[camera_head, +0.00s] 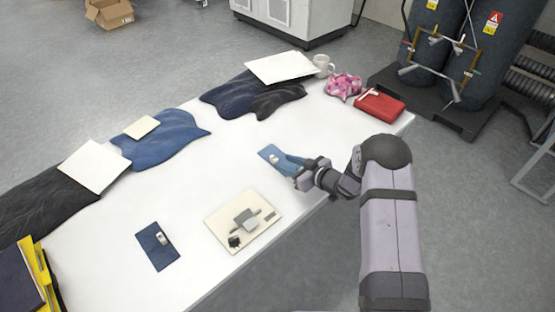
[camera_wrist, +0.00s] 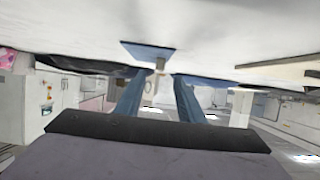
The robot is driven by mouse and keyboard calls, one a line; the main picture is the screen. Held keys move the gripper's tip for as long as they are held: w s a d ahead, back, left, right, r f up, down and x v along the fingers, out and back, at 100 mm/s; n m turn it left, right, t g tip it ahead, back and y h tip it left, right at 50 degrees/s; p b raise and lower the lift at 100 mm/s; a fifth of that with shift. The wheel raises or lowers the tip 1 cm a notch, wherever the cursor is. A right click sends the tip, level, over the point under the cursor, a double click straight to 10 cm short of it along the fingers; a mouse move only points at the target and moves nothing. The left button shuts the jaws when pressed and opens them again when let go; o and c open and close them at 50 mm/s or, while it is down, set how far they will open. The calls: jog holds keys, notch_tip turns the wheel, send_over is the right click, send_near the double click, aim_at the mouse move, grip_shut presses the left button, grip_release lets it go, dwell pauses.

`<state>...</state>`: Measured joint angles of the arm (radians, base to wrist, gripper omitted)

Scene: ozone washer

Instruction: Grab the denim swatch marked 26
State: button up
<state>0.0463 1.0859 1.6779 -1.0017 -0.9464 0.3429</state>
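One blue denim swatch (camera_head: 265,151) lies flat on the white table near its right front edge, with a small pale object (camera_head: 274,159) on it. Another dark blue swatch (camera_head: 153,252) lies at the front left, also with a small pale object on it. No number is readable on either, so I cannot tell which is 26. My gripper (camera_head: 285,164) is low over the table at the right swatch and hides part of it. In the wrist view my gripper (camera_wrist: 161,76) has its two blue fingers apart, with the swatch (camera_wrist: 140,49) just beyond the tips.
Folded jeans (camera_head: 170,143) and papers (camera_head: 95,166) line the back. A mug (camera_head: 323,65), a pink patterned item (camera_head: 343,85) and a red case (camera_head: 380,105) are at the far right.

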aim_at(277, 161)
jog(key=shift+f+p+x, duration=0.15)
jog(key=shift+p+x, duration=0.15)
jog(key=shift+x, duration=0.9)
jog(key=shift+f+p+x, duration=0.15)
jog(key=shift+p+x, duration=0.15)
jog(key=shift+x, duration=0.95)
jog(key=shift+d, duration=0.1)
grip_shut()
